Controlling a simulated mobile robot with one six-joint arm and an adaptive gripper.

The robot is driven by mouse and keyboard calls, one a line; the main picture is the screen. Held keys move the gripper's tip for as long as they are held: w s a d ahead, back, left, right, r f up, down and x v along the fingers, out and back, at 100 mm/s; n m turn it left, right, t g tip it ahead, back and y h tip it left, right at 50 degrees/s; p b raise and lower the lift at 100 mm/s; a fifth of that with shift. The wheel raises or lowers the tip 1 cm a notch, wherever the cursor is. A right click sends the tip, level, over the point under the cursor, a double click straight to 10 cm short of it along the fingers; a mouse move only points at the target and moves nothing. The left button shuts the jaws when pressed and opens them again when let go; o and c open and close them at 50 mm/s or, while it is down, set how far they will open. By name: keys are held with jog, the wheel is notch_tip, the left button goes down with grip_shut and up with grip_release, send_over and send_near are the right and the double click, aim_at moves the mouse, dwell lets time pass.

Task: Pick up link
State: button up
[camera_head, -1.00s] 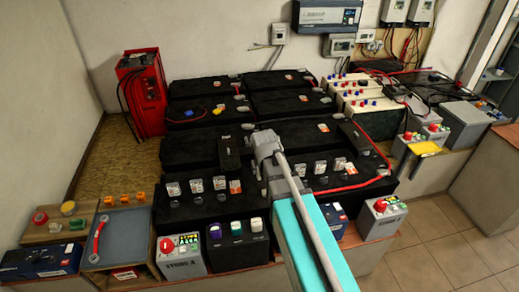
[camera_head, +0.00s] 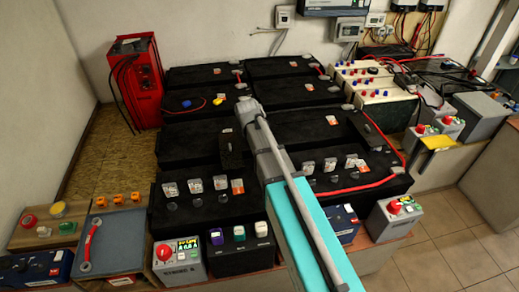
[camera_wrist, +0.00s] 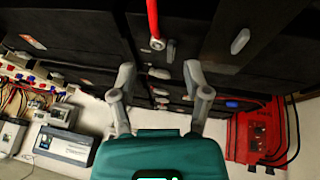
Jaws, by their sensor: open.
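A short red link (camera_head: 90,245) with a ring at each end lies on a grey-topped box at the lower left in the head view. A longer red cable (camera_head: 355,188) runs along the front right battery. In the wrist view, a red cable (camera_wrist: 153,18) with a metal ring end enters from the top; I cannot tell which one it is. My gripper (camera_wrist: 158,82) is open and empty in the wrist view, its fingers apart below that ring end in the picture. In the head view my arm extends over the black batteries, and its fingertips are not clear.
Rows of black batteries (camera_head: 200,135) fill the middle. A red charger (camera_head: 135,80) stands at the back left. Small grey boxes with red knobs, such as the front one (camera_head: 178,262), line the front edge. Open floor (camera_head: 445,235) shows at the right.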

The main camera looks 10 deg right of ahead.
jog(key=shift+w+d+f, duration=0.1)
jog(key=shift+d+f, duration=0.1)
jog(key=shift+d, duration=0.1)
jog(key=b+x, duration=0.8)
dwell(0.4)
jog(key=shift+d+f, duration=0.1)
jog(key=shift+f, duration=0.15)
jog(key=shift+b+x, duration=2.3)
jog(key=shift+x, duration=0.2)
jog(key=shift+d, duration=0.2)
grip_shut()
